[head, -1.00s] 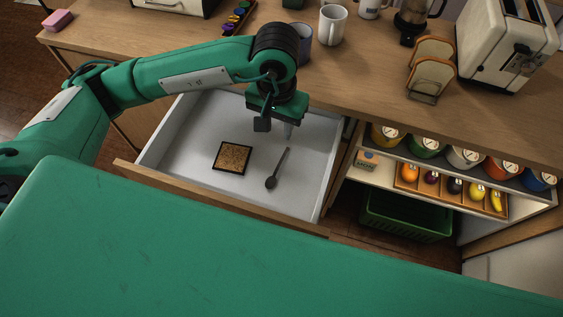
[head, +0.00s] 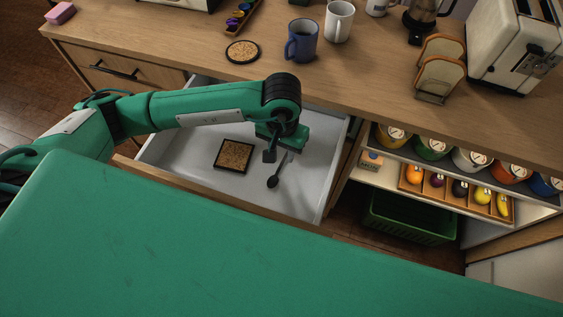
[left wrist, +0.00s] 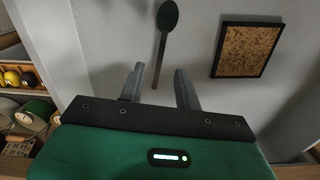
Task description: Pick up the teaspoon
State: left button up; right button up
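The dark teaspoon (head: 274,180) lies on the white floor of the open drawer (head: 195,135). In the left wrist view the teaspoon (left wrist: 163,40) has its bowl at the top, and its handle runs down between my fingers. My left gripper (head: 280,157) is low in the drawer, over the handle end. It also shows in the left wrist view (left wrist: 158,82), with its two fingers apart on either side of the handle. It is open and grips nothing. My right gripper is not in view.
A square cork coaster (head: 234,156) lies in the drawer to the left of the spoon. On the counter above stand a blue mug (head: 301,42), a white mug (head: 339,20) and a round coaster (head: 243,51). A shelf with fruit (head: 458,190) is to the right.

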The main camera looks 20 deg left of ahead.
aim_at(281, 164)
pick_arm(q)
jog(key=f+p, duration=0.1)
jog(key=f, duration=0.2)
jog(key=shift+s+f, duration=0.2)
jog(key=shift+f, duration=0.6)
jog(key=c, duration=0.5)
grip_shut()
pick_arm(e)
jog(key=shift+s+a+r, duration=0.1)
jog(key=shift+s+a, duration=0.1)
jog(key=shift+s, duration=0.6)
